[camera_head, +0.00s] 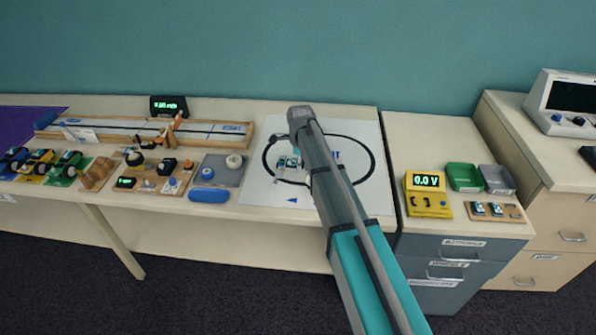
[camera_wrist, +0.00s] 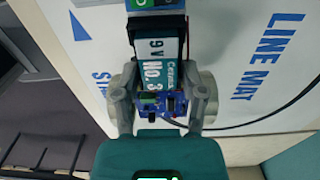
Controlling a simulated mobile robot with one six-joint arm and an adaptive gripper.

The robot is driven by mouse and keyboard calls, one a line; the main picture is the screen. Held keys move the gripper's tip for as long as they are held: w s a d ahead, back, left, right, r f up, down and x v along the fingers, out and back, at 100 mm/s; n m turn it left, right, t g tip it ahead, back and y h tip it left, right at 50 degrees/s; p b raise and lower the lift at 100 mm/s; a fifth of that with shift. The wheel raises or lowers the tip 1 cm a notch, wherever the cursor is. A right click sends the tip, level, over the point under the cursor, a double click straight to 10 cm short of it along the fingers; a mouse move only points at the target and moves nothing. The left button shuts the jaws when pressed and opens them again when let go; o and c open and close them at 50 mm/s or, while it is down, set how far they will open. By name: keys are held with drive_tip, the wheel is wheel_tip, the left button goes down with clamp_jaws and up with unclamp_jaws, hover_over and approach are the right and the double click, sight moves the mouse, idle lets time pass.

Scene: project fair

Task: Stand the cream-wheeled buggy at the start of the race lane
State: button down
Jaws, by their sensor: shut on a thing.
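The buggy (camera_wrist: 150,58) is between my gripper's fingers in the wrist view, with a teal label reading "9 V", "Cream" and "No. 3" and a blue circuit board at the near end. Pale rounded shapes beside it look like wheels, partly hidden by the fingers. My gripper (camera_wrist: 163,103) is shut on it. In the head view my gripper (camera_head: 289,152) is over the white line mat (camera_head: 258,185); a small teal part of the buggy (camera_head: 287,162) shows there. I cannot tell whether it touches the mat. The long wooden race lane (camera_head: 205,131) lies to the left.
A speed display (camera_head: 169,106) stands behind the lane. Several dark-wheeled buggies (camera_head: 66,166), a wooden board with parts (camera_head: 150,180) and a grey tray (camera_head: 222,172) sit in front of it. A yellow meter (camera_head: 427,195) and green bin (camera_head: 464,177) stand right.

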drive_tip(key=shift+f+b, duration=0.85)
drive_tip(key=shift+f, duration=0.3)
drive_tip(key=shift+f, duration=0.2)
drive_tip(key=shift+c, duration=0.8)
unclamp_jaws()
drive_tip(key=shift+r, duration=0.2)
wheel_tip(320, 180, up, 12)
drive_tip(key=p, duration=1.2)
drive_tip(key=shift+s+d, duration=0.1)
